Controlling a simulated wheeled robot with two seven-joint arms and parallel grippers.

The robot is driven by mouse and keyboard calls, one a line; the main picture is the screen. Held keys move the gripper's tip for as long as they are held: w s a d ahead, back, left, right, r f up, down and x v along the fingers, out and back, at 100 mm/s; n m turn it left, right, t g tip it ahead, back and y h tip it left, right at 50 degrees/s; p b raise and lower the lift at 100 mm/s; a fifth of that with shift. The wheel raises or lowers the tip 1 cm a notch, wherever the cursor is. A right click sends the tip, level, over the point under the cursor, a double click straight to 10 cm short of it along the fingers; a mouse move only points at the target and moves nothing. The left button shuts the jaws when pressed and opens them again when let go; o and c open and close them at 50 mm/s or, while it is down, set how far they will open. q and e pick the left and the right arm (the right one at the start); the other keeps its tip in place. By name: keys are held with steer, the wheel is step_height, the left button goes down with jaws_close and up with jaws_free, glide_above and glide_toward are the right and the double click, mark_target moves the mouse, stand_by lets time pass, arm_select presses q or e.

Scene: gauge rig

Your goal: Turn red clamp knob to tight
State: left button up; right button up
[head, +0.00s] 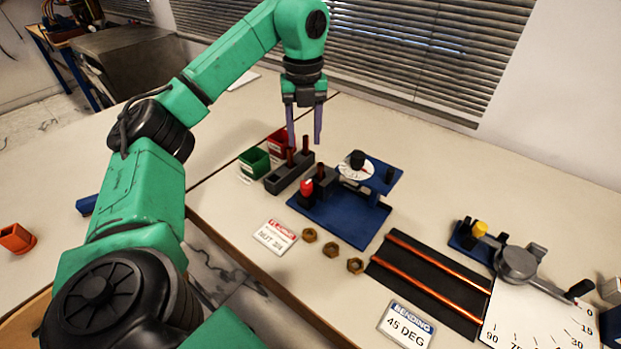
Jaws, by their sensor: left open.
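The red clamp knob (306,187) stands upright at the left end of the blue flaring rig (345,216), beside a dark clamp block (325,180). A white round dial (356,169) with a black knob sits at the back of the rig. My left gripper (304,136) is open and empty, pointing down, with its two fingers above and behind the red knob in the picture. It appears apart from the knob. My right gripper is not in view.
A grey block (289,174) with upright copper pieces stands left of the rig. Green (254,161) and red (281,141) bins are behind it. Several brass nuts (331,250) and a flaring card (275,237) lie in front. Copper tubes (435,283) lie on a black mat at right.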

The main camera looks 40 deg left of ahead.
arm_select(q)
steer(key=b, duration=0.2)
glide_above(306, 184)
step_height(306, 184, down, 5)
step_height(306, 184, down, 9)
steer(key=shift+r, duration=0.2)
jaws_close()
